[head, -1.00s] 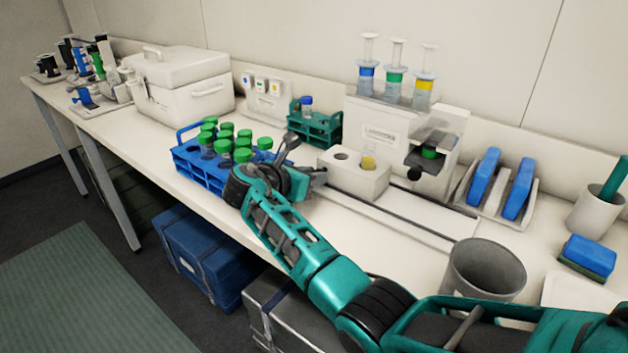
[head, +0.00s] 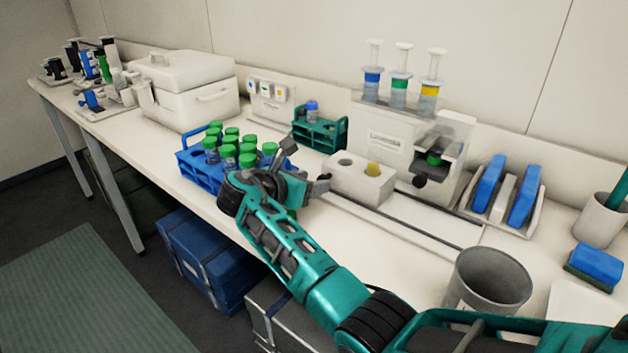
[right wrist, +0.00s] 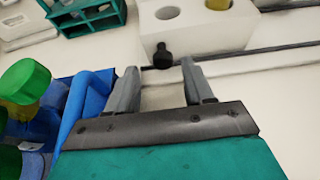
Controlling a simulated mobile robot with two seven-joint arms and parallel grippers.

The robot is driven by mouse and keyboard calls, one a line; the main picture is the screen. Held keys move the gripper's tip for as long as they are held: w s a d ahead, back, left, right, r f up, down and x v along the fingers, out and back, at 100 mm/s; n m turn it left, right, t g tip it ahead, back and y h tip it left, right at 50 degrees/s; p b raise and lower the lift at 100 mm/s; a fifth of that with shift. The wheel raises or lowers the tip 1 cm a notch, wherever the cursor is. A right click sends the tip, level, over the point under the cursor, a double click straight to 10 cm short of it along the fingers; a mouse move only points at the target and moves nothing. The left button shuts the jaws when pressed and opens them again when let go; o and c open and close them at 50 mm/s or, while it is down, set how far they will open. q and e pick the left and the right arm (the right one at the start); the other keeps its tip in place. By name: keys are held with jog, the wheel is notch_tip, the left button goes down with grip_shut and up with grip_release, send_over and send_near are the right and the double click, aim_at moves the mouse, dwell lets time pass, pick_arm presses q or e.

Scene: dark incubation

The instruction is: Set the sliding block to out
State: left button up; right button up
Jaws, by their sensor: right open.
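The sliding block is a white block (head: 352,187) with two round wells in its top, in front of the white dispenser (head: 390,135). A yellow-capped vial (head: 373,169) stands in its right well; the left well is empty. In the right wrist view the block (right wrist: 205,35) has a black knob (right wrist: 163,56) on its near face. My right gripper (head: 312,186) is just left of the block; in its wrist view (right wrist: 157,80) it is open and empty, the knob just beyond and between the fingertips, apparently apart. My left gripper is not in view.
A blue rack (head: 200,172) of green-capped tubes stands close beside my right gripper. A teal rack (head: 322,135) is behind it. A track (head: 400,226) runs right from the block toward a grey cup (head: 490,280). Blue pieces (head: 488,183) stand in a white holder at right.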

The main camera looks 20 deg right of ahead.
jog(key=v, duration=1.1)
jog(key=shift+p, duration=0.35)
jog(key=shift+s+f, duration=0.1)
